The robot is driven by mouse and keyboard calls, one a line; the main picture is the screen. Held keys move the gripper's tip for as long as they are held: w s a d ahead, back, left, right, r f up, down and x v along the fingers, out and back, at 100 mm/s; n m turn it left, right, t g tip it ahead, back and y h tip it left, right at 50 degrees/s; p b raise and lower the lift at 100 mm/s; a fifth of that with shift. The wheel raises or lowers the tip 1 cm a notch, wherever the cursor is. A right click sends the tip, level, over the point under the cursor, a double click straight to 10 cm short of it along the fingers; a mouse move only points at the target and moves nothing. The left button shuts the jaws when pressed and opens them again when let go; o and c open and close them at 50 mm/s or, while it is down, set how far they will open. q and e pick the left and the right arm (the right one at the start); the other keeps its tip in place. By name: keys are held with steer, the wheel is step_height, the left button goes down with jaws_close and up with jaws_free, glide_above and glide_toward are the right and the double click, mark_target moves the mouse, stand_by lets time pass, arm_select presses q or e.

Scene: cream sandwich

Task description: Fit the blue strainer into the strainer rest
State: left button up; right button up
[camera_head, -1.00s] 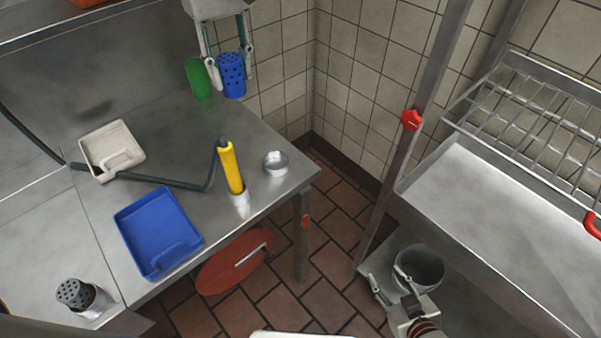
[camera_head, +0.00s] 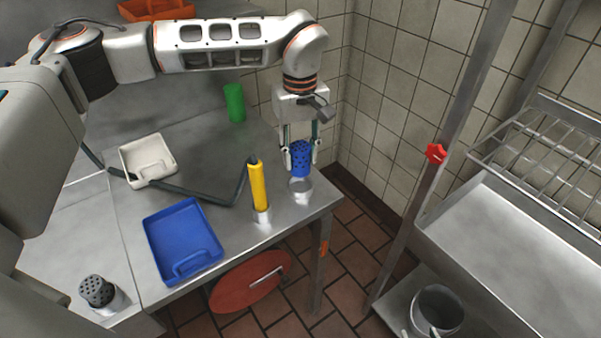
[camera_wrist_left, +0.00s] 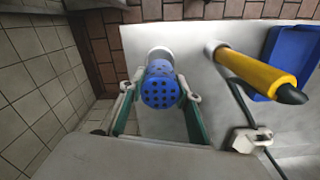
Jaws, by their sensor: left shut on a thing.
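The blue strainer (camera_head: 301,158), a perforated cup, is held upright between the fingers of my left gripper (camera_head: 300,162). It also shows in the wrist view (camera_wrist_left: 160,88), its holed end toward the camera. The strainer rest (camera_head: 301,192) is a small round metal cup near the table's right corner. The strainer's lower end is directly over or at its rim; I cannot tell whether it has entered. In the wrist view the rest (camera_wrist_left: 159,53) shows just beyond the strainer, partly hidden by it.
A yellow-handled tool (camera_head: 258,187) stands in a metal cup just left of the rest. A green cup (camera_head: 235,103), a white tray (camera_head: 130,160), a blue tray (camera_head: 152,243) and a dark perforated strainer (camera_head: 97,290) are further left. A tiled wall stands behind.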

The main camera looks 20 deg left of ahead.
mark_target(300, 173)
arm_select(q)
steer(key=shift+f, duration=1.4)
step_height(300, 173, down, 3)
steer(key=shift+f, duration=0.1)
steer(key=shift+f, duration=0.15)
steer(key=o, duration=1.1)
